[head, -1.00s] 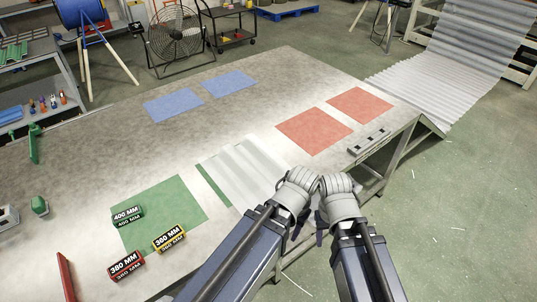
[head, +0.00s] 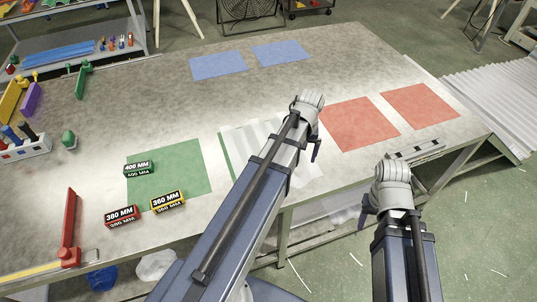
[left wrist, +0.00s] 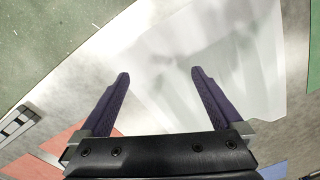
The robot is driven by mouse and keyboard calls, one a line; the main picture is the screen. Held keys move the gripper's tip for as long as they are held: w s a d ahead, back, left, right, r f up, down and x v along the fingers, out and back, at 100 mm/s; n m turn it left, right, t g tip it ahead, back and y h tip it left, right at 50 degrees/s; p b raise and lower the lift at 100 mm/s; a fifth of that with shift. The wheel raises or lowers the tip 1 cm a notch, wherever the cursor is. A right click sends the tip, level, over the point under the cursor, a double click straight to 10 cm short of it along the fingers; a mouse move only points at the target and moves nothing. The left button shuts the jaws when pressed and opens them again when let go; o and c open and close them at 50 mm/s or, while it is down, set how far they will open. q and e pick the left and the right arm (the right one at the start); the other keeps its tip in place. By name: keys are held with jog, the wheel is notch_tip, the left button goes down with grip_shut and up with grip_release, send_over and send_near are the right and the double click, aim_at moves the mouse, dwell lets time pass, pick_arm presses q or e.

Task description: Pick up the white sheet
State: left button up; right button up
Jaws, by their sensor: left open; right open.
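The white sheet (head: 243,143), pale and ribbed, lies on the grey table to the right of the green mat. My left arm hides much of it in the head view. My left gripper (head: 315,140) is over the table near the sheet's right side. In the left wrist view the left gripper (left wrist: 160,78) has its two purple fingers apart with nothing held, and the white sheet (left wrist: 235,65) lies beyond and beside them. My right gripper (head: 364,212) is open, off the table's front edge, apart from the sheet.
The green mat (head: 190,182) bears several length-marked blocks at its edge. Two red mats (head: 358,125) lie right, two blue mats (head: 217,65) at the back. A red clamp-like tool (head: 69,232) stands front left. Large corrugated sheeting (head: 500,90) is at the right.

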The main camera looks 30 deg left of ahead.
pick_arm(q)
jog(key=w+a+n, duration=0.1)
jog(key=a, duration=0.4)
jog(key=w+a+f+n, duration=0.1)
jog(key=a+n, duration=0.1)
jog(key=a, duration=0.2)
jog(key=w+a+n+b, duration=0.1)
jog(key=w+a+n, duration=0.1)
jog(key=a, duration=0.3)
jog(key=shift+a+f, duration=0.35)
jog(key=shift+f, duration=0.05)
jog(key=shift+f+b, duration=1.35)
jog(key=shift+b, duration=0.1)
jog(key=shift+f, duration=0.1)
notch_tip(320, 180, down, 5)
jog(key=b, duration=0.5)
jog(key=shift+s+d, duration=0.1)
jog(key=shift+s, duration=0.05)
jog(key=c, duration=1.5)
jog(key=shift+c, duration=0.2)
